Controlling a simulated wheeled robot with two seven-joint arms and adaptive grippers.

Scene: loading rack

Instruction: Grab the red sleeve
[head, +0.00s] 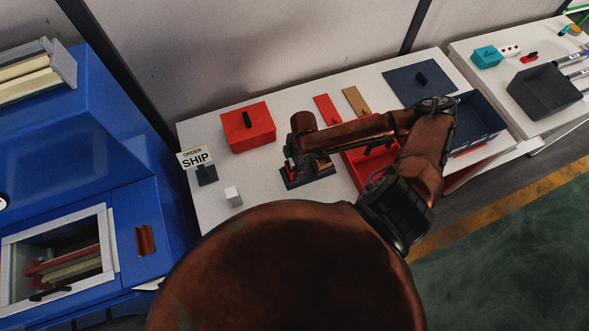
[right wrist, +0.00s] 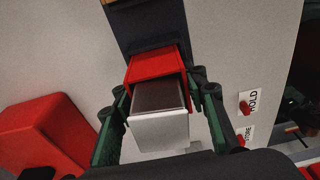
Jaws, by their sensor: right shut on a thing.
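The red sleeve (right wrist: 152,66) is a short red band in the middle of the right wrist view, around a block with a dark brown top and a pale silver end (right wrist: 160,130). My right gripper (right wrist: 158,88) has its green fingers on both sides of the sleeve and is shut on it. In the head view my right gripper (head: 302,163) reaches down over a dark stand (head: 318,176) on the white table; my arm hides most of the sleeve there. My left gripper is not in view.
A red box (head: 249,128) with a black handle stands behind left. An ORDER SHIP sign (head: 195,157) and small white block (head: 233,196) stand left. An open red box (head: 362,172) and dark blue box (head: 480,120) are right. Flat red (head: 328,109) and tan (head: 356,102) pieces lie behind.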

